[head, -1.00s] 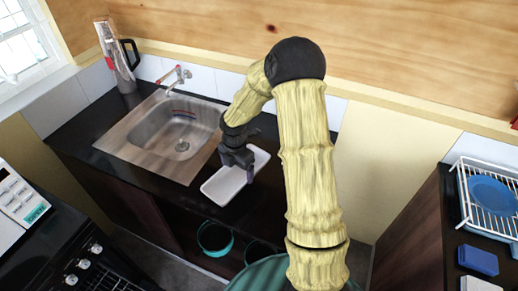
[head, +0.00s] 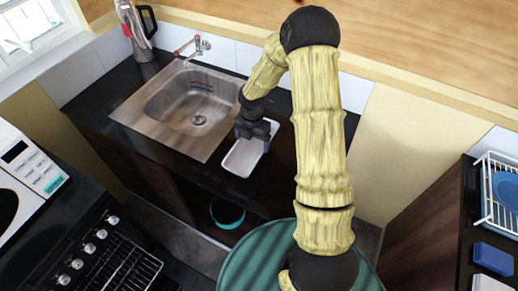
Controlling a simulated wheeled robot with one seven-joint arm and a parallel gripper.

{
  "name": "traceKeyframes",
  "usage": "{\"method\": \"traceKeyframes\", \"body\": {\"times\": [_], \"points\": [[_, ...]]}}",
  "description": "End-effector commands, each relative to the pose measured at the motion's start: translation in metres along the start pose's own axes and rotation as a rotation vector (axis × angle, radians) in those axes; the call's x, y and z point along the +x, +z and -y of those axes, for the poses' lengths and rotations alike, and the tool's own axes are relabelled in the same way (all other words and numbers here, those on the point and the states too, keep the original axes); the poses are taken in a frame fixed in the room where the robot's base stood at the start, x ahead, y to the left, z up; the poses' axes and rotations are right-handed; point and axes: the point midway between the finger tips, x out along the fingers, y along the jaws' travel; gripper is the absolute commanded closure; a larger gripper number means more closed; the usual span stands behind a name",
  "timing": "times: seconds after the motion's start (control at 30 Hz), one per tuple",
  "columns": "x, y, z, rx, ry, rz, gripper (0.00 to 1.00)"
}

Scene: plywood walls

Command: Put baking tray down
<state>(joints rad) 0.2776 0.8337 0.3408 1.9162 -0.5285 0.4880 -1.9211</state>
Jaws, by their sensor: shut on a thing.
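The white baking tray (head: 239,161) is at the black counter, just right of the sink, with its long side running from front left to back right. My gripper (head: 255,136) is above it, pointing down, shut on the tray near its right side. My gripper hides part of the tray's far half. I cannot tell whether the tray's underside touches the counter.
The steel sink (head: 187,107) with its tap (head: 193,47) lies left of the tray. A kettle (head: 142,32) stands at the back left. A teal bowl (head: 227,211) sits on the shelf below the counter. A dish rack (head: 497,188) is at the right, a stove (head: 100,262) at the lower left.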

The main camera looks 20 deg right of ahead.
Motion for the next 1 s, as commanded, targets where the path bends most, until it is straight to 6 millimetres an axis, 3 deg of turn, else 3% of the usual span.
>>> {"method": "traceKeyframes", "body": {"times": [0.13, 0.47, 0.8, 1.0], "points": [[0.019, -0.003, -0.001, -0.002, -0.001, 0.001, 0.46], [0.023, -0.002, -0.001, 0.000, 0.000, 0.003, 0.46], [0.058, -0.002, -0.001, 0.000, -0.001, 0.002, 0.46], [0.060, -0.003, -0.002, 0.000, 0.001, 0.004, 0.46]]}}
